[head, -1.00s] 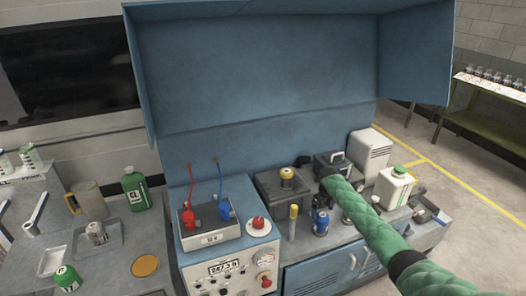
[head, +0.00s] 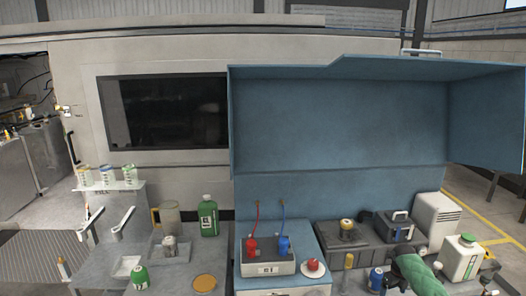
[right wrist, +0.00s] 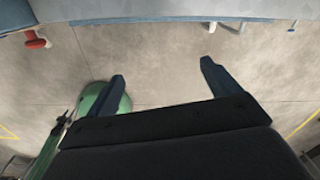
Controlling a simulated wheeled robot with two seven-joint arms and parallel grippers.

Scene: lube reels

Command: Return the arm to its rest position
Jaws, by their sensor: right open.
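My right arm (head: 418,276), in a green quilted sleeve, shows at the lower right of the head view, in front of the bench's right part. Bare concrete floor (right wrist: 165,55) lies beyond the fingertips. My left arm and left gripper are in neither view.
The blue-backed bench (head: 340,125) holds a red and blue clip unit (head: 268,267), a red knob (head: 313,265), a white-green jug (head: 461,258) and a dark handled box (head: 394,228). A green bottle (head: 208,217) stands left. A green rounded object (right wrist: 112,103) is by the left finger.

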